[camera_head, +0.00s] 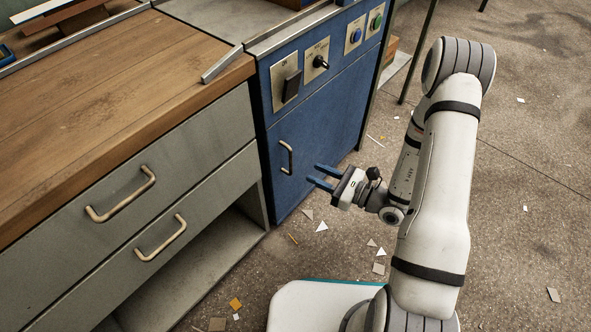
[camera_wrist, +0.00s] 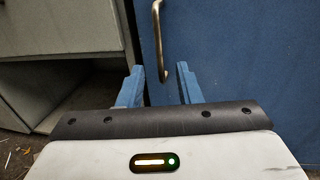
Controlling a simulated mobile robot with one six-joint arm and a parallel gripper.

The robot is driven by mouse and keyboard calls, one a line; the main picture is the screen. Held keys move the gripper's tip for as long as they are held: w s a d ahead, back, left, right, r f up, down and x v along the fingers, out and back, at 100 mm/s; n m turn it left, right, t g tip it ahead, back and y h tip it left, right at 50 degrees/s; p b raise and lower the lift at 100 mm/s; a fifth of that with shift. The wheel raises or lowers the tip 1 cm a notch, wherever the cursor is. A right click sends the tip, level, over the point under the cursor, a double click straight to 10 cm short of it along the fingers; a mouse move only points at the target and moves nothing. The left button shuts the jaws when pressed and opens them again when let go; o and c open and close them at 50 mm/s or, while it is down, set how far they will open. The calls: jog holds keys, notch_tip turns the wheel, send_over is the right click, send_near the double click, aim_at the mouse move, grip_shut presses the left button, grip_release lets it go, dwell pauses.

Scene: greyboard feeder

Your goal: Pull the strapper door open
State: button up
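The strapper door (camera_head: 318,130) is the blue front panel of the cabinet, and it looks shut. Its pale metal handle (camera_head: 286,157) stands upright near the door's left edge. My gripper (camera_head: 322,176) has blue fingers, is open and empty, and is just right of and a little below the handle in the head view. In the wrist view the handle (camera_wrist: 160,40) runs down from the top, ahead of the gap between the fingertips of my gripper (camera_wrist: 160,72). The handle seems to be beyond the fingers, not held. The blue door (camera_wrist: 235,60) fills the right side there.
A grey drawer unit (camera_head: 150,190) with a wooden top and two handles stands left of the blue cabinet. A control panel (camera_head: 318,62) with switches and buttons is above the door. Paper scraps (camera_head: 321,227) lie on the floor. Open floor (camera_head: 530,200) extends to the right.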

jog(key=b+x, duration=0.2)
jog(key=x, duration=0.5)
jog(key=shift+a, duration=0.3)
grip_shut()
dwell(0.4)
